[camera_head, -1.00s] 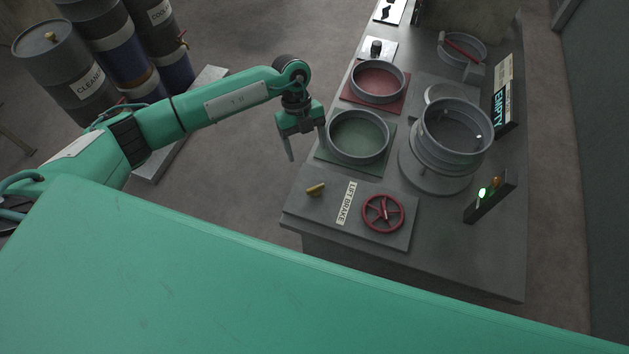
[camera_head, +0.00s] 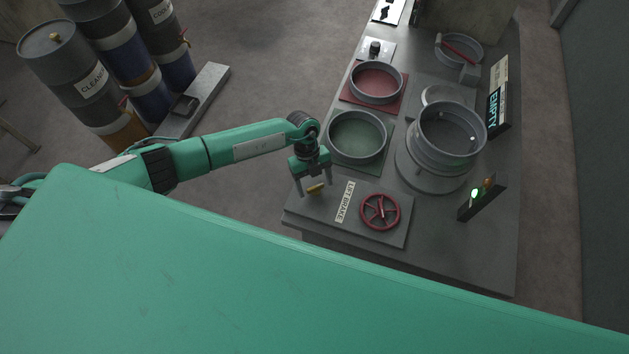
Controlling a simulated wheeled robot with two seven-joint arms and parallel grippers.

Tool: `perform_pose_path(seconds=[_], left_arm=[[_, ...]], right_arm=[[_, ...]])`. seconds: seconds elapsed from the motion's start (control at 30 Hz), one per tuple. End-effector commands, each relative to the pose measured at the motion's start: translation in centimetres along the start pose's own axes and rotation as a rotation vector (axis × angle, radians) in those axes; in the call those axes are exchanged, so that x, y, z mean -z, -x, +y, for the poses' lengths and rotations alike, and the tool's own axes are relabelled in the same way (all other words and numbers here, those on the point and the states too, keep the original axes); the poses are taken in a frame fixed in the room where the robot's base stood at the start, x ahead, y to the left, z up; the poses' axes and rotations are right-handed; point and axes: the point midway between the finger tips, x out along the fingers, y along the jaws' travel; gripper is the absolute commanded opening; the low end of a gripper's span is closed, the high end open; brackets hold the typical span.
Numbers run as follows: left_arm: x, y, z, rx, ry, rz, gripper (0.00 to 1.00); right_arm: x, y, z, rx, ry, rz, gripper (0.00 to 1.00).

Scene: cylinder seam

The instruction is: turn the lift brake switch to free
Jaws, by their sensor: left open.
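The lift brake switch is a small yellow lever (camera_head: 316,189) on a grey panel (camera_head: 376,232) at the near left of the bench. A white "LIFT BRAKE" label (camera_head: 344,202) lies to its right. My left gripper (camera_head: 314,190) is open, fingers pointing down, over the lever with one finger at each side of it in the picture. I cannot tell whether the fingers touch it. My right gripper is not in view.
A red handwheel (camera_head: 380,211) sits on the same panel. A green-lined round tray (camera_head: 357,137) and a red-lined one (camera_head: 376,82) lie behind. A large grey cylinder (camera_head: 447,135) and a small post with a green light (camera_head: 482,197) stand to the right.

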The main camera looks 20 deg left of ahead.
Motion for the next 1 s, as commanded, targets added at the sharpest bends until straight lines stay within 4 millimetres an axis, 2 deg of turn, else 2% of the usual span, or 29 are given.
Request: perform_pose_path(seconds=[0.07, 0.3, 0.67, 1.0], left_arm=[[0.0, 0.0, 0.0, 0.000, 0.000, 0.000, 0.73], [0.0, 0.0, 0.0, 0.000, 0.000, 0.000, 0.28], [-0.1, -0.1, -0.1, -0.022, -0.051, -0.001, 0.28], [-0.2, -0.3, -0.3, -0.114, -0.277, -0.003, 0.28]], right_arm=[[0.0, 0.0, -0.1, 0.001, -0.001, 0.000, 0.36], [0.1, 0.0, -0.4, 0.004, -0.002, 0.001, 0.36], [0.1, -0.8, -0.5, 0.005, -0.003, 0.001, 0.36], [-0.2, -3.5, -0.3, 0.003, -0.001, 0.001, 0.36]])
